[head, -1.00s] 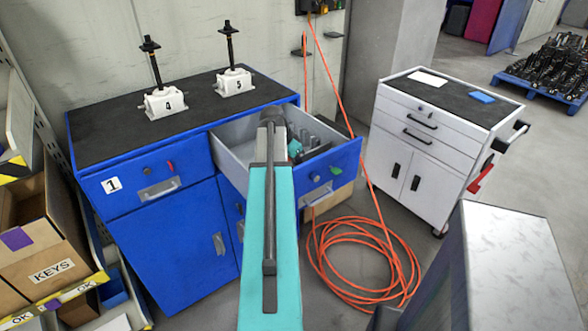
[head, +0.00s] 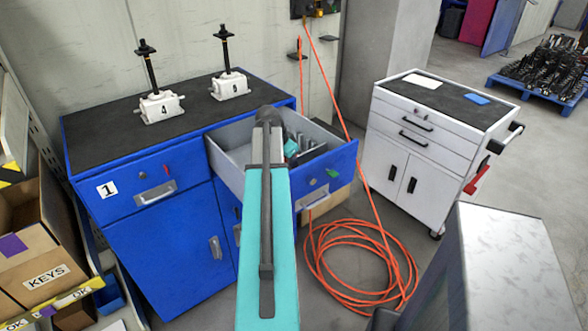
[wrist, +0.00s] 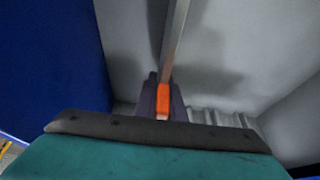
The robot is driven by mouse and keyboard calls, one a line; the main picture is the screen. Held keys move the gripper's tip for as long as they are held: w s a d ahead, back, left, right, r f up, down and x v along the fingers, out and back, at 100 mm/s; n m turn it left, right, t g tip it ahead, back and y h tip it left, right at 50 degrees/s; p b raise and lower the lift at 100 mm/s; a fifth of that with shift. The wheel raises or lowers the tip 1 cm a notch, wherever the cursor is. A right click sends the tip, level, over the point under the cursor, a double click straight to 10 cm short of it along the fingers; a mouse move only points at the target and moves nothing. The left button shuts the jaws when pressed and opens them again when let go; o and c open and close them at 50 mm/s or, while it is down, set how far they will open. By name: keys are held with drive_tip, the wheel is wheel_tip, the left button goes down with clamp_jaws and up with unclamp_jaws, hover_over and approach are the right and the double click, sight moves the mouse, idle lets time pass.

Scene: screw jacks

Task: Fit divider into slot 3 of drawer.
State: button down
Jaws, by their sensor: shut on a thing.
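The drawer (head: 232,182) of the blue cabinet stands open, with grey inner walls. My gripper reaches into it and is largely hidden behind my arm in the head view. In the wrist view my gripper (wrist: 162,98) is shut on the divider (wrist: 176,40), a thin grey plate seen nearly edge-on, with an orange part between the dark fingers. A ribbed grey strip (wrist: 218,118) shows beside the fingers, on the right. I cannot tell whether the divider touches a slot, and no slot number is readable.
Two white screw jacks, marked 4 (head: 161,107) and seemingly 5 (head: 230,85), stand on the cabinet top. A white tool cabinet (head: 420,150) stands to the right. An orange hose (head: 360,265) lies coiled on the floor. Boxes (head: 40,260) are at the left.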

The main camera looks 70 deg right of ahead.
wheel_tip(320, 180, up, 17)
drive_tip(key=b, duration=0.3)
idle(0.4)
drive_tip(key=shift+r, duration=0.1)
idle(0.6)
